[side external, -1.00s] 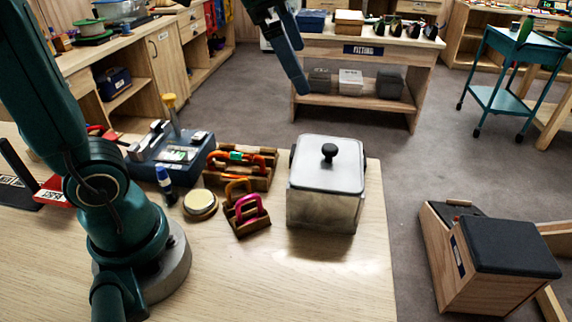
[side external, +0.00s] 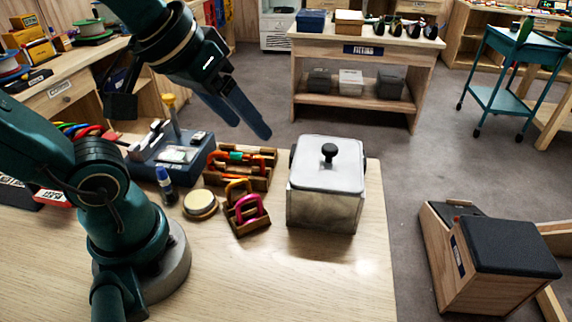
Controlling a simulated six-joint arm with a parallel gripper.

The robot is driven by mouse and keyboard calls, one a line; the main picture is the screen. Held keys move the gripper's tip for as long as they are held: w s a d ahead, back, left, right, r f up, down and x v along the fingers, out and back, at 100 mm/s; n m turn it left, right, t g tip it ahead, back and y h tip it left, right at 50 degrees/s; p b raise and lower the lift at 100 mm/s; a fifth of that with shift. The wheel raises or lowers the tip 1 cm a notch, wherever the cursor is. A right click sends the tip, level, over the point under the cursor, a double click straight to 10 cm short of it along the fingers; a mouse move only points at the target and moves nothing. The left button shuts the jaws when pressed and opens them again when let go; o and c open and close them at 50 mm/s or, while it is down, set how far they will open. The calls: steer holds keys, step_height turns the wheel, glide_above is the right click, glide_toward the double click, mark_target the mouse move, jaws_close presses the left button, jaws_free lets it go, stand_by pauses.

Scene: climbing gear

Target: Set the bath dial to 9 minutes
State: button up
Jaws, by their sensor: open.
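A square metal tank (side external: 325,205) with a pale lid and a black knob (side external: 329,151) stands at the right part of the wooden table. It may be the bath; I cannot make out a minutes dial on the sides that show. A blue boxy unit (side external: 150,176) with pale parts on top stands at the back left of the table, and no dial markings can be read on it. My gripper (side external: 247,130) is open and empty, in the air above and behind the tool racks, to the upper left of the tank. Its blue fingers point down and right.
A wooden rack (side external: 262,178) with orange carabiners and a smaller rack (side external: 247,224) with pink and orange ones stand left of the tank. A round tin (side external: 200,205) and a blue bottle (side external: 167,187) stand nearby. The table front (side external: 270,285) is clear.

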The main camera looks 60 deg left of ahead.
steer(key=w+a+r+n, duration=0.1)
steer(key=w+r+n, duration=0.25)
steer(key=w, duration=0.35)
steer(key=n+g+y, duration=0.2)
steer(key=n, duration=0.1)
glide_above(354, 141)
steer(key=a, duration=0.2)
step_height(354, 141, down, 5)
steer(key=shift+m+g+y, duration=0.25)
steer(key=shift+g+y, duration=0.05)
steer(key=shift+g, duration=0.3)
steer(key=f, duration=0.3)
steer(key=w+d+f, duration=0.1)
steer(key=f, duration=0.5)
steer(key=shift+w+d, duration=0.15)
steer(key=shift+d, duration=0.05)
steer(key=shift+x, duration=2.4)
